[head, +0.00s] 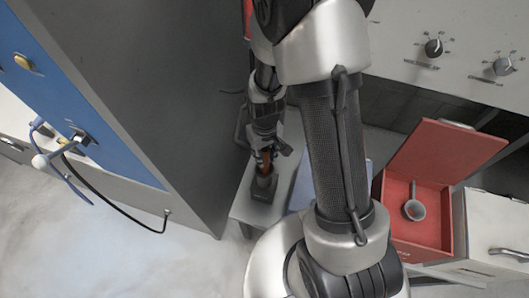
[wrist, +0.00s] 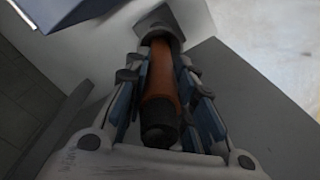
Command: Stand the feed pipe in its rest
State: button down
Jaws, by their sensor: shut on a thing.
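The feed pipe (head: 265,160) is an orange tube, held upright in the head view. The wrist view shows its orange body (wrist: 161,72) and its black near end (wrist: 159,122). My gripper (head: 266,147) is shut on the pipe, with fingers on both sides of it in the wrist view (wrist: 160,90). The rest (head: 263,188) is a small dark grey block directly under the pipe. In the wrist view the pipe's far end meets the rest (wrist: 173,20). I cannot tell how deep it sits, as the lower end is hidden.
The rest stands on a narrow grey bench (head: 247,209) beside a tall grey cabinet wall (head: 165,90). An open red box (head: 440,160) with a small round-ended scoop (head: 414,210) lies to the right. A blue panel (head: 75,90) with a hose is at left.

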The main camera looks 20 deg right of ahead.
aim_at(265, 162)
jog(key=shift+f+b, duration=2.05)
jog(key=shift+f, duration=0.6)
jog(key=c, duration=1.3)
grip_release()
jog(key=shift+r, duration=0.15)
notch_tip(265, 162, up, 12)
jog(key=shift+f, duration=0.1)
